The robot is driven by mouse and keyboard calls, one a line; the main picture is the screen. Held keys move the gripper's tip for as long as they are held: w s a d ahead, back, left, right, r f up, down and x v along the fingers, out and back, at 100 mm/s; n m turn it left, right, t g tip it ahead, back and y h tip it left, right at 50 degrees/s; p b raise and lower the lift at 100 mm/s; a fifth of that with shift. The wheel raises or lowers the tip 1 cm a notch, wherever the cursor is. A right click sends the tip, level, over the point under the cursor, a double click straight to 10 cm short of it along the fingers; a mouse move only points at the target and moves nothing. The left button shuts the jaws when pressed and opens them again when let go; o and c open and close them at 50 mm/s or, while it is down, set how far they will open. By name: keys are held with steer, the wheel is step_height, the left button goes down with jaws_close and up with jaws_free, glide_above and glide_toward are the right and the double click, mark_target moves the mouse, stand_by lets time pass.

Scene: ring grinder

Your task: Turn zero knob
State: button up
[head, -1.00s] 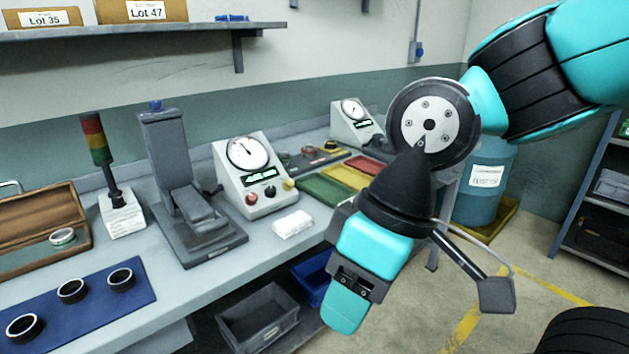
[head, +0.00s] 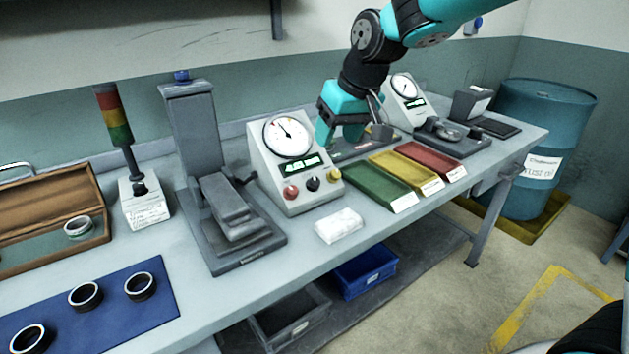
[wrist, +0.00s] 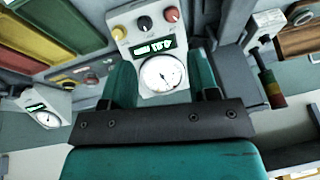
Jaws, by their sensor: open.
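The near gauge box (head: 262,160) is pale grey, with a round white dial (head: 288,137), a green-lit display and a row of three knobs. These are a red knob (head: 291,192), a black knob (head: 313,184) and a yellow knob (head: 334,175); I cannot read which is labelled zero. The wrist view shows the red knob (wrist: 172,14), black knob (wrist: 144,22) and yellow knob (wrist: 118,33) beyond the dial (wrist: 162,75). My gripper (head: 338,138) is open and empty, up and right of the knobs in the head view. In the wrist view, its fingertips (wrist: 163,62) flank the dial, apart from the knobs.
A grey press stand (head: 225,205) stands left of the box. A white cloth (head: 339,225) lies in front. Green (head: 377,185), yellow (head: 405,170) and red (head: 432,158) trays lie right. A second gauge box (head: 399,112) stands behind my gripper.

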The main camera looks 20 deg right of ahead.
steer(key=m, duration=0.1)
glide_toward(315, 180)
steer(key=shift+t+h, duration=0.3)
steer(key=x, duration=0.3)
steer(key=p+x, duration=0.1)
steer(key=x, duration=0.2)
steer(key=p+x, duration=0.1)
steer(key=x, duration=0.2)
steer(key=shift+s+a+f, duration=0.15)
steer(key=shift+a+f, duration=0.1)
steer(key=shift+f, duration=0.05)
steer(key=shift+c, duration=0.5)
steer(key=c, duration=0.8)
steer(key=shift+f+n+b, duration=0.1)
steer(key=shift+n+b, duration=0.3)
steer(key=shift+n, duration=0.5)
steer(key=shift+n+h, duration=0.3)
steer(key=shift+n, duration=0.2)
steer(key=o, duration=0.9)
